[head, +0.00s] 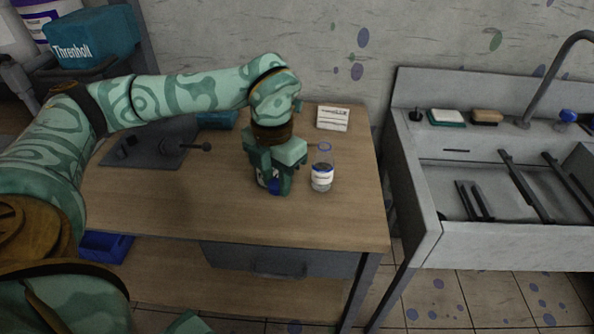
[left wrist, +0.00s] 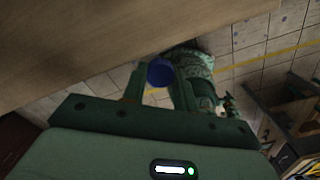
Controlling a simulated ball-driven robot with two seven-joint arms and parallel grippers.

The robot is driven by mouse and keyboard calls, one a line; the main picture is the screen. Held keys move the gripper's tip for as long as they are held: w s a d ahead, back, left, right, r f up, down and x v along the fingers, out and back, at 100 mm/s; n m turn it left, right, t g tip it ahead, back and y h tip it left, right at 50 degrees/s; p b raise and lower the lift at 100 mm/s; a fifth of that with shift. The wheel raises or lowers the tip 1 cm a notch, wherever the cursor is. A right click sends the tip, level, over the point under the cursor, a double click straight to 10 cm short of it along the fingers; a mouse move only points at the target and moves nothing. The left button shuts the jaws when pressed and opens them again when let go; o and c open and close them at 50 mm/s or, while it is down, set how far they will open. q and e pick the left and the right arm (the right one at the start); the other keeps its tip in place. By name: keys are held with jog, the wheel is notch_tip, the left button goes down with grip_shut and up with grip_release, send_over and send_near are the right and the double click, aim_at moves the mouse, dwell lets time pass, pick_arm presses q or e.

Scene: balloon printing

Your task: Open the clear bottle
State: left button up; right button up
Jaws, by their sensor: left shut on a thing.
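The clear bottle (head: 322,172) stands upright on the wooden table, with a white and blue label and a bluish rim at its neck. No solid cap shows on its top. My left gripper (head: 274,187) points down just to the left of the bottle, apart from it. It is shut on a small round blue cap (head: 274,186), which also shows between the fingers in the left wrist view (left wrist: 160,72). A small whitish patch shows behind the fingers, too hidden to tell. My right gripper cannot be made out.
The wooden table (head: 200,213) has free room at its front. A dark plate with a knob (head: 150,150) lies at the left, and a white card (head: 333,119) at the back. A sink (head: 440,225) stands to the right, past a gap.

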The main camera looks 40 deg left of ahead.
pick_arm(q)
jog(key=a+n, duration=0.6)
jog(key=n, duration=1.1)
jog(key=n+b, duration=0.3)
jog(key=b, duration=0.1)
send_over(295, 187)
jog(key=f, duration=0.9)
jog(key=shift+s+f, duration=0.3)
jog(key=shift+s, duration=0.1)
jog(key=shift+w+f, duration=0.2)
jog(key=shift+f, duration=0.1)
notch_tip(295, 187, down, 4)
jog(key=shift+w+r+b, duration=0.15)
jog(key=shift+r+b, duration=0.05)
jog(key=shift+b, duration=0.55)
jog(key=shift+r, duration=0.2)
jog(key=o, duration=1.1)
jog(key=shift+f, duration=0.1)
pick_arm(e)
jog(key=f, duration=0.1)
jog(key=s+f, duration=0.1)
jog(key=f, duration=0.3)
jog(key=shift+s, duration=0.35)
